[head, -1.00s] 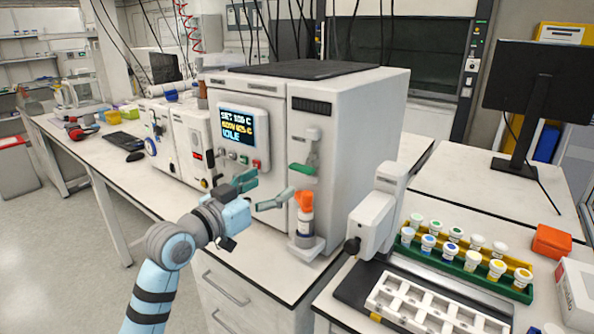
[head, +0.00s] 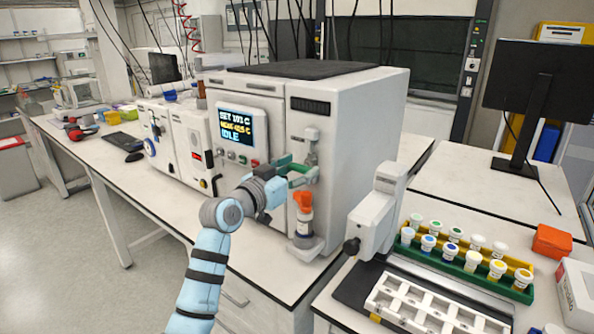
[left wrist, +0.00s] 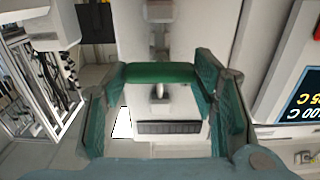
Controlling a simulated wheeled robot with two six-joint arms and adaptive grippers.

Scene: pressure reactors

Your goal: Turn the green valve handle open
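The green valve handle (head: 299,169) is on the front right of the white reactor cabinet, below its black vent. It is partly hidden by my left gripper (head: 293,172), which reaches it from the left. In the left wrist view the green handle (left wrist: 160,72) lies crosswise between the tips of my left gripper (left wrist: 160,85). The teal fingers are spread wide, one near each end of the handle. I cannot tell whether they touch it. My right gripper is not in view.
An orange-capped bottle (head: 304,213) stands on a holder just below the handle. The reactor's display (head: 236,125) reads IDLE. A white device (head: 375,222) and racks of capped vials (head: 465,262) stand on the bench at the right.

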